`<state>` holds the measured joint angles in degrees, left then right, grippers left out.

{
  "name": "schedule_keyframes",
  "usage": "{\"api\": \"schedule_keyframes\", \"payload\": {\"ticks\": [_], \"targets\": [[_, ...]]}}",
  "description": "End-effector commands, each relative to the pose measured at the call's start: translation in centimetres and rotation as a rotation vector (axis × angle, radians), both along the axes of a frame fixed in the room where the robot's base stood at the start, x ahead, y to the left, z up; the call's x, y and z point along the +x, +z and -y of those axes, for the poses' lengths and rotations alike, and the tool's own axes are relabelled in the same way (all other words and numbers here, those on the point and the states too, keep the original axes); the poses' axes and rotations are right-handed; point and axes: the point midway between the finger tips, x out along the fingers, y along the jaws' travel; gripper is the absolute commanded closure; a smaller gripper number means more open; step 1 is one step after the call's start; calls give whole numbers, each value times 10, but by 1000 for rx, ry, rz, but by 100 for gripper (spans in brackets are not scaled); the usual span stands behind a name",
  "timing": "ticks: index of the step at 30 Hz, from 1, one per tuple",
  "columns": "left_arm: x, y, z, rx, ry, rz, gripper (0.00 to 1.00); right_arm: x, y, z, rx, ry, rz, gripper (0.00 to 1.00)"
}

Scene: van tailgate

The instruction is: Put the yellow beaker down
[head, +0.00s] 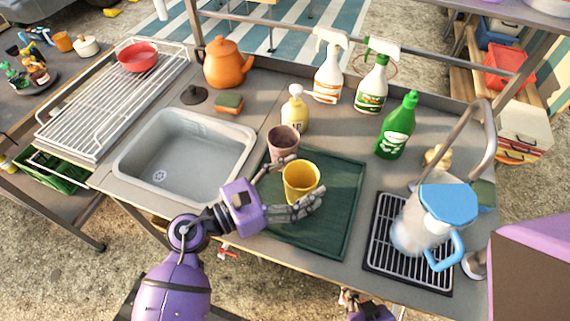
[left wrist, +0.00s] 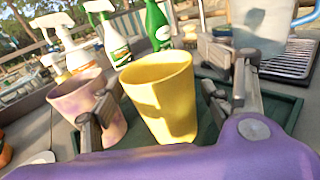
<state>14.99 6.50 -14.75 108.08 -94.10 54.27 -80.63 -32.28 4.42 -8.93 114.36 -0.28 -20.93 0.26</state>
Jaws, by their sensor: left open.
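The yellow beaker (head: 301,182) stands upright on the dark green tray (head: 336,222). My left gripper (head: 293,188) is open, with its fingers on either side of the beaker. In the left wrist view the yellow beaker (left wrist: 163,95) is between the open fingers, and a gap shows beside the right finger. A pinkish-brown beaker (head: 284,143) stands just behind it on the tray; it also shows in the left wrist view (left wrist: 86,102), close to the left finger. My right gripper (head: 350,299) is only partly in view at the bottom edge, and its fingers are unclear.
A sink (head: 187,157) lies left of the tray. A blue-lidded jug (head: 428,222) stands on a black drain grid (head: 381,255) to the right. A soap bottle (head: 294,112), spray bottles (head: 328,70) and a green bottle (head: 397,128) stand behind. The tray's front and right are clear.

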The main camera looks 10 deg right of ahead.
Motion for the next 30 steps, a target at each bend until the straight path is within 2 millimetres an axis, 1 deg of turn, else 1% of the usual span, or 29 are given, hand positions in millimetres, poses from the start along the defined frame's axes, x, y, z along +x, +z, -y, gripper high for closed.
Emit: {"api": "schedule_keyframes", "payload": {"ticks": [1, 5, 6, 12, 15, 18, 21, 30], "targets": [[-2, -4, -8, 5, 2, -3, 28, -2, -3, 0, 0, 0, -4, 100], [-10, -6, -32, 8, 1, -3, 28, -7, -10, 0, -2, 1, -15, 100], [-12, -7, -41, 8, 2, -5, 28, -9, -13, 0, -2, 2, -20, 100], [-24, -6, -81, 7, 2, -4, 28, -18, -27, 0, -5, 5, -44, 100], [-28, -5, -97, 5, 1, -5, 28, -21, -31, 0, -6, 6, -51, 100], [-31, -4, -107, 4, 1, -3, 28, -22, -33, 1, -7, 7, -53, 100], [-33, -3, -112, 4, 0, -2, 28, -22, -33, 1, -8, 6, -53, 100], [-33, -1, -113, 2, 0, -1, 28, -18, -31, 0, -6, 6, -46, 100]]}}
